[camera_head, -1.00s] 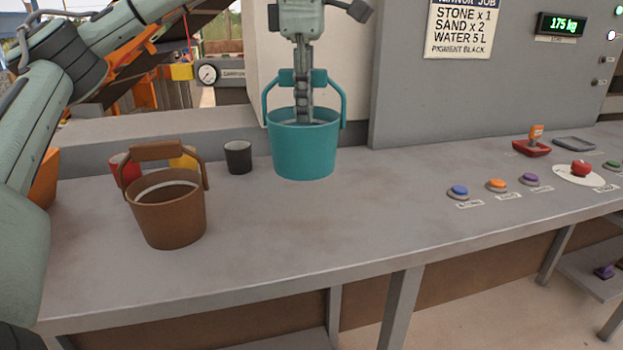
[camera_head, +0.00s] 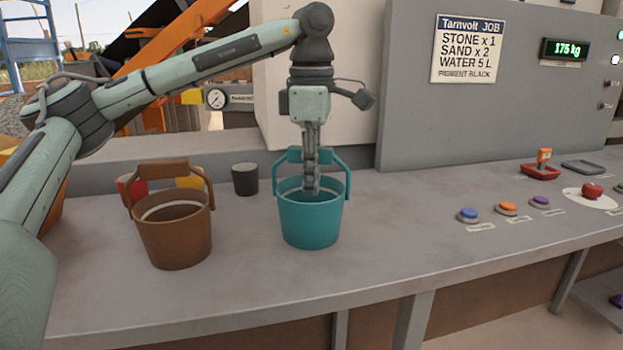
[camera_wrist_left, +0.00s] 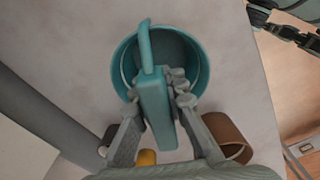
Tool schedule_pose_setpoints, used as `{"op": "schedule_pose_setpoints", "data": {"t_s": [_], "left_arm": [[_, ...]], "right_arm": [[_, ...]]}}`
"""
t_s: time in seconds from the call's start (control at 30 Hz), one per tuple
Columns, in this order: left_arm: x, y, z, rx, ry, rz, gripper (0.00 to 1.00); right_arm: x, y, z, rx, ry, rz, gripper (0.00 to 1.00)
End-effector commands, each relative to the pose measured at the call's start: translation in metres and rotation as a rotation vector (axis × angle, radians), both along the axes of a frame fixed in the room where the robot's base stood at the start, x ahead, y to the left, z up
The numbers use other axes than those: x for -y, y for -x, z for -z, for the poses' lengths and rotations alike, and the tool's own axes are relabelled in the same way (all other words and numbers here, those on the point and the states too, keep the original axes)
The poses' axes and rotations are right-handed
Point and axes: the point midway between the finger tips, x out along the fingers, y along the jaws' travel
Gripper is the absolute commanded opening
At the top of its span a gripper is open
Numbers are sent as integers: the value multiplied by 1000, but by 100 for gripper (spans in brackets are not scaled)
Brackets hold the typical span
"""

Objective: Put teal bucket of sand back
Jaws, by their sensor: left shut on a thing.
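The teal bucket (camera_head: 312,220) is upright at the middle of the bench, at or just above its top; I cannot tell which. My left gripper (camera_head: 311,185) points straight down over it and is shut on its handle grip. In the left wrist view my left gripper (camera_wrist_left: 162,115) has its fingers on either side of the teal grip, and the teal bucket (camera_wrist_left: 125,65) is below. The inside of the bucket looks empty of sand from what shows, but the gripper hides part of it.
A brown bucket (camera_head: 175,240) stands to the left of the teal one. Behind are red (camera_head: 128,190), yellow (camera_head: 190,181) and black (camera_head: 245,179) cups. Blue (camera_head: 467,214), orange (camera_head: 506,208) and purple (camera_head: 540,201) buttons are at right. The bench (camera_head: 400,220) is clear between.

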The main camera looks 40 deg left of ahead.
Motion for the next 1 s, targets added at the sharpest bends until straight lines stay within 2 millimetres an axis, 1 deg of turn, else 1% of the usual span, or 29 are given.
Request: {"op": "schedule_pose_setpoints", "data": {"t_s": [0.07,0.1,0.23,0.27,0.53,0.6,0.67,0.77,0.87,0.97,1.0], "left_arm": [[0,0,3,0,0,0,0],[0,0,2,-1,0,0,15],[0,0,2,-1,0,0,31],[0,0,2,0,-1,0,33],[0,0,1,0,-1,0,33],[0,0,-2,1,0,0,33],[0,0,-6,1,0,0,33],[1,-1,-22,2,0,0,33],[1,-1,-46,5,1,1,33],[1,-1,-70,4,0,2,33],[1,0,-78,3,-1,1,33]], "right_arm": [[0,0,0,-1,1,-1,40],[0,0,-3,1,1,-1,40],[-1,-2,-4,5,1,-1,40],[-1,-2,-4,5,1,-1,40],[0,-1,-5,5,1,0,40],[0,-2,-7,7,1,-1,40],[0,-2,-3,7,0,-1,40],[1,1,0,-1,1,0,40],[1,0,-1,-1,1,0,40],[3,2,12,-8,-1,1,40],[4,7,21,-19,1,-4,40]]}}
